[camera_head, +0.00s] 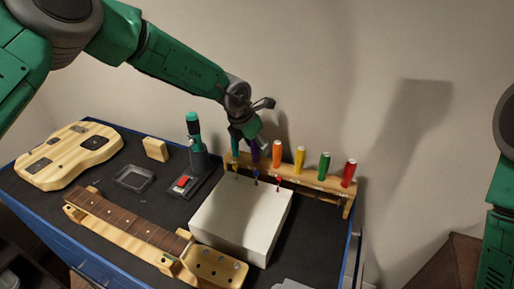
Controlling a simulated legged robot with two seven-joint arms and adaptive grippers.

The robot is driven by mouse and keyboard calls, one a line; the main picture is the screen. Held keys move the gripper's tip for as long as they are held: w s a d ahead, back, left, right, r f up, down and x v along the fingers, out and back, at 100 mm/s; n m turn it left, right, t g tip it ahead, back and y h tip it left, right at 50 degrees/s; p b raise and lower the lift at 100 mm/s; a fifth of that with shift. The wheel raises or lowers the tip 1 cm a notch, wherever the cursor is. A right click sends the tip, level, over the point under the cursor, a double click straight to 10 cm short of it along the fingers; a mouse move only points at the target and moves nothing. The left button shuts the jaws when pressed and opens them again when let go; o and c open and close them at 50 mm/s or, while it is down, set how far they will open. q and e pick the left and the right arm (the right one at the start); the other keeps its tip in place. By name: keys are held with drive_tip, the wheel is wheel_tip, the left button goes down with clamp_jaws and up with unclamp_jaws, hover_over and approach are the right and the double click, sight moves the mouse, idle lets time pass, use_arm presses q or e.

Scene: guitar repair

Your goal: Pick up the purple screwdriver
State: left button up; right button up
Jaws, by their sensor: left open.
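The purple screwdriver (255,152) stands upright in the wooden rack (312,184) at the back of the workbench. My left gripper (250,139) is over the rack's left end, with its fingers down at the purple handle. It is open, and its fingers partly hide the handle. I cannot tell whether a finger touches it. A teal handle (235,146) shows just left of the purple one, partly covered by the gripper. My right gripper is out of view; only part of my right arm shows at the right edge.
Orange (277,154), yellow (299,159), green (323,165) and red (348,172) screwdrivers stand right of the purple one. A white box (240,217) is in front of the rack. A guitar body (69,155), neck (130,226) and teal tool (195,140) are on the bench.

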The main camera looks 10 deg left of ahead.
use_arm(q)
drive_tip(key=shift+w+f, duration=0.1)
drive_tip(key=shift+f, duration=0.15)
drive_tip(key=shift+a, duration=0.2)
drive_tip(key=shift+r, duration=0.1)
drive_tip(key=c, duration=0.5)
clamp_jaws()
drive_tip(key=shift+d, duration=0.1)
drive_tip(key=shift+d+r, duration=0.1)
